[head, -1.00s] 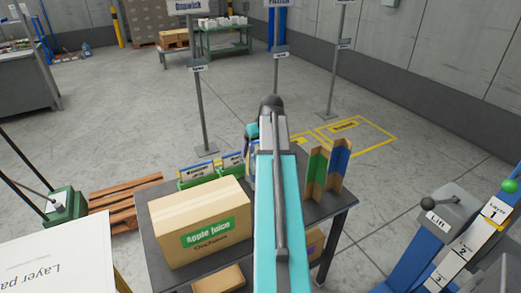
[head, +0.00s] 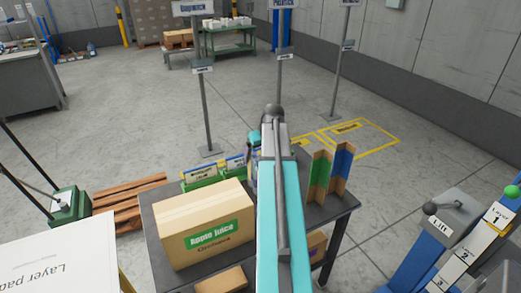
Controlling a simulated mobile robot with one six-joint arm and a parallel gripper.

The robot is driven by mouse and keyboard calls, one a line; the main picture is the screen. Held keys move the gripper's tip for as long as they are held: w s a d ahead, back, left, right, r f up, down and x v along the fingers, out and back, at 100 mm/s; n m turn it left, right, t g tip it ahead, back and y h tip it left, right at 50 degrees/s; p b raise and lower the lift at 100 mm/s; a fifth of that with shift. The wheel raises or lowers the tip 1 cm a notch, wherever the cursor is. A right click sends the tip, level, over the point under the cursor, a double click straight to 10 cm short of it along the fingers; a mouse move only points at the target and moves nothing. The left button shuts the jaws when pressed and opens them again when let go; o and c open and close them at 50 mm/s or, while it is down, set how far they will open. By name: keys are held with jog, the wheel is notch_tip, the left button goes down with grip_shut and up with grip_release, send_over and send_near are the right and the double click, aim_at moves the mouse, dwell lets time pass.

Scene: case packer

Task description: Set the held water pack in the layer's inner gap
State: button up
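My own teal and grey arm runs up the middle of the head view and hides most of what lies behind it. A small teal part of my wrist (head: 254,138) shows left of the arm's far end; my gripper's fingers cannot be made out. Just below it, a narrow bluish-white sliver (head: 253,167) shows beside the arm; I cannot tell whether it is the water pack. No layer of packs and no inner gap can be made out in this view.
A dark table (head: 163,266) carries a large Apple Juice carton (head: 207,222), green bins (head: 203,184) and upright corner boards (head: 328,172). A wooden pallet (head: 128,203) lies left, layer pads (head: 60,255) at lower left, a lift control (head: 442,225) at right.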

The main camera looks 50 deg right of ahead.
jog(key=shift+f, duration=0.6)
jog(key=o, duration=1.2)
jog(key=shift+b+v, duration=1.15)
jog(key=shift+v, duration=4.9)
jog(key=shift+s+a, duration=0.1)
